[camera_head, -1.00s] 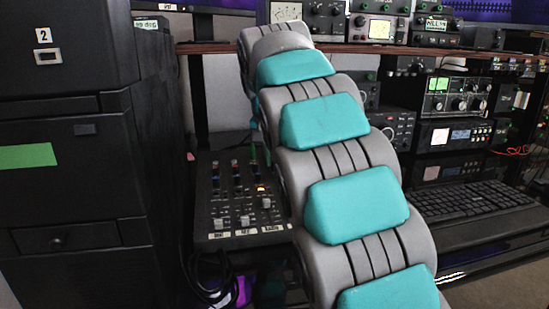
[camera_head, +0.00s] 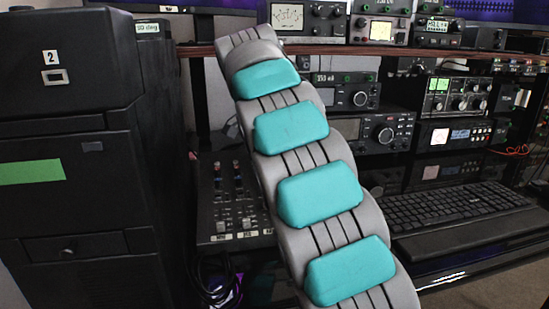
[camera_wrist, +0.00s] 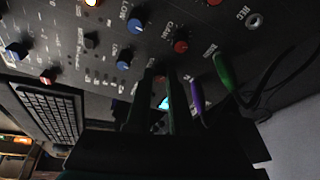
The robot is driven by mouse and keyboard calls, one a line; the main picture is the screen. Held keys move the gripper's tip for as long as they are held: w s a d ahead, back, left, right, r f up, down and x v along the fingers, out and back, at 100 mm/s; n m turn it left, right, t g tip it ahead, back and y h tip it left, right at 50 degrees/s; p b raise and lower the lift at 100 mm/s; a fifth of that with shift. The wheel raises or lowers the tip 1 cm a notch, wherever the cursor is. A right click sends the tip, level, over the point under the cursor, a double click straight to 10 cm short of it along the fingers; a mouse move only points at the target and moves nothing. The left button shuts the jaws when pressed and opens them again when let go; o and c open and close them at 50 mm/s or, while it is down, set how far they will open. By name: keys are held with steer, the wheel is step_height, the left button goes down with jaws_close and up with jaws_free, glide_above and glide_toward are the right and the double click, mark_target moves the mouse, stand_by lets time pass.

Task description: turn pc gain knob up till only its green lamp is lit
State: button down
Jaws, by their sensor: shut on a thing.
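The mixer panel (camera_head: 205,222) stands left of my arm in the head view, its right part hidden by the arm. In the wrist view its panel (camera_wrist: 210,20) carries blue and red knobs. One red knob (camera_wrist: 181,46) beside a GAIN label stands free. My gripper (camera_wrist: 161,72) is shut on another red knob (camera_wrist: 161,78), mostly hidden between the dark fingers. I cannot read which channel that knob belongs to. A green-cyan glow (camera_wrist: 166,103) shows between the fingers; I cannot tell for certain that it is a lamp.
A green cable plug (camera_wrist: 222,72) and a purple one (camera_wrist: 196,105) sit close right of the fingers. A keyboard (camera_head: 460,207) lies right of my arm, below stacked radios (camera_head: 385,132). A black cabinet (camera_head: 90,235) stands close on the left.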

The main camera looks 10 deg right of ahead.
steer(key=shift+m, duration=0.3)
steer(key=c, duration=0.8)
jaws_free()
steer(key=shift+r, duration=0.1)
steer(key=shift+r, duration=0.45)
step_height(320, 180, up, 3)
steer(key=p, duration=0.2)
steer(key=shift+a+p, duration=0.15)
steer(key=shift+p, duration=0.15)
steer(key=s+b, duration=0.3)
steer(key=s, duration=1.3)
steer(key=shift+d+r+b, duration=0.2)
steer(key=shift+r+b, duration=0.1)
steer(key=shift+r, duration=0.15)
